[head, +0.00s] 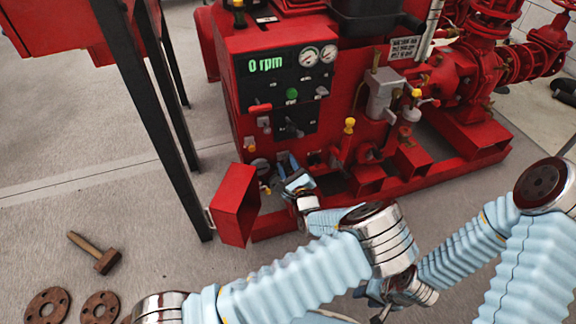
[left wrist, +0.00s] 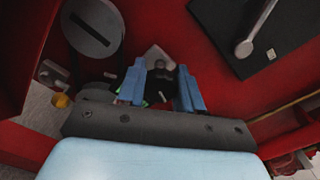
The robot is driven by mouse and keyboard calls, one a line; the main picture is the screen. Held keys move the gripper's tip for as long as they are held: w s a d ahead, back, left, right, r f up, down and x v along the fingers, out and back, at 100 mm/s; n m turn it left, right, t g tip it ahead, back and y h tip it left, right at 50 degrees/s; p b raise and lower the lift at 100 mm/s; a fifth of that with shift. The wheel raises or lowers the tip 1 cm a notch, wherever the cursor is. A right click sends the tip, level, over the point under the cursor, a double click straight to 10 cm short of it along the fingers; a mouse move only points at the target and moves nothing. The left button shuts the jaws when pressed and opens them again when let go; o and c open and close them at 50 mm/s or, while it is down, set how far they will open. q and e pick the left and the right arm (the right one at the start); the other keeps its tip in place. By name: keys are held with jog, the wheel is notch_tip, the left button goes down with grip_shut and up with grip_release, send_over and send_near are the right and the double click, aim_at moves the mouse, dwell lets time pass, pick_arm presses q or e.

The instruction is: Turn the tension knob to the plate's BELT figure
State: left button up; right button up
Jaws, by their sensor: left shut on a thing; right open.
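My left gripper (head: 287,167) is low at the left front of the red pumpset (head: 345,75), below the control panel. In the left wrist view, its two blue fingers (left wrist: 160,82) are shut on a dark knob-like part (left wrist: 160,86), probably the tension knob, mostly hidden between them. A pale grey angular piece (left wrist: 157,58) shows just beyond the fingertips. A light plate with dark lettering (head: 404,47) is on the pumpset's upper right; its text is too small to read. My right gripper (head: 385,308) is open near the bottom of the head view, partly hidden by my arm.
A grey slotted disc (left wrist: 92,27) is left of my fingers. A red open box door (head: 234,205) stands close left. A hammer (head: 97,254) and rusty flanges (head: 48,308) lie on the floor.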

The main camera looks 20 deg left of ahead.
pick_arm(q)
jog(key=shift+f+m, duration=0.1)
jog(key=shift+m, duration=1)
jog(key=o, duration=1)
jog(key=shift+o, duration=0.2)
jog(key=shift+d, duration=0.1)
jog(key=v, duration=1.3)
jog(key=shift+s+d, duration=0.2)
jog(key=shift+s, duration=0.15)
